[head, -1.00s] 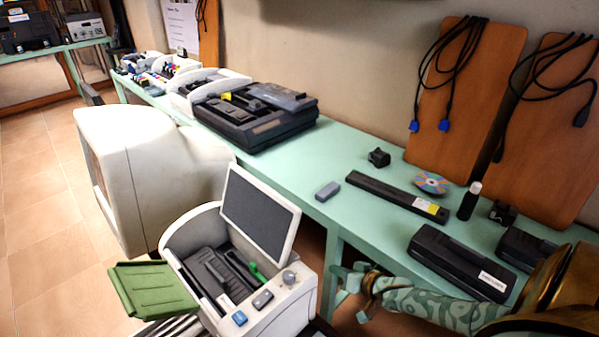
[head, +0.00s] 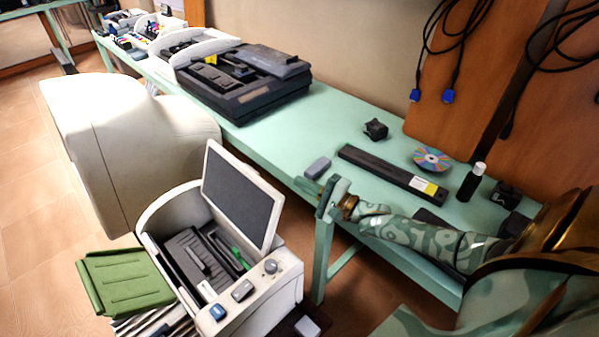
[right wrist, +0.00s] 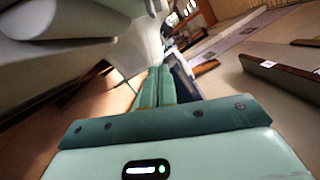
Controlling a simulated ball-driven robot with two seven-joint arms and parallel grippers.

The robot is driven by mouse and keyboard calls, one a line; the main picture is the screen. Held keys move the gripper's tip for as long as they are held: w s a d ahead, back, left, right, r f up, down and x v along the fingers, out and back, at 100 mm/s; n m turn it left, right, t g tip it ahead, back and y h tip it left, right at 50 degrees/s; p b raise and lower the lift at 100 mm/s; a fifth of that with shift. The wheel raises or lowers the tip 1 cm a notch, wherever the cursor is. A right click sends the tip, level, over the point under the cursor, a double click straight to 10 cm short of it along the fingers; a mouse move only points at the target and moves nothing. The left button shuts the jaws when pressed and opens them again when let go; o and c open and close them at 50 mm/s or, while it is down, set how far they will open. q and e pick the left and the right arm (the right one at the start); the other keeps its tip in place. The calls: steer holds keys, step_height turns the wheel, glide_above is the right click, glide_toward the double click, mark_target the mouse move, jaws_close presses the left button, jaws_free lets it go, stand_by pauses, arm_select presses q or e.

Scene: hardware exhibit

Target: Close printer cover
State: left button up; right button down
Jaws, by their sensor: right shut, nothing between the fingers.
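The white printer (head: 270,300) stands at the lower middle with its cover (head: 242,195) raised, a dark grey panel in a white frame. Its inside, with dark parts and a green piece (head: 240,258), lies exposed. A green tray (head: 125,282) sticks out at its left. My right gripper (head: 305,186) is shut and empty, to the right of the cover, its tips pointing left towards it and seeming apart from it. In the right wrist view its shut fingers (right wrist: 157,86) point ahead. My left gripper is not in view.
A big cream monitor (head: 120,150) stands behind the printer to the left. The green table (head: 330,120) carries a black device (head: 245,90), a long dark bar (head: 390,170), a disc (head: 432,159) and a small bottle (head: 472,182). A small grey block (head: 317,167) lies just behind my right gripper.

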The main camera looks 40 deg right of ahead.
steer(key=w+a+r+b, duration=0.1)
steer(key=w+a+r, duration=0.1)
steer(key=w+a, duration=0.4)
steer(key=shift+w+a, duration=0.25)
steer(key=shift+a, duration=0.05)
steer(key=shift+r, duration=0.15)
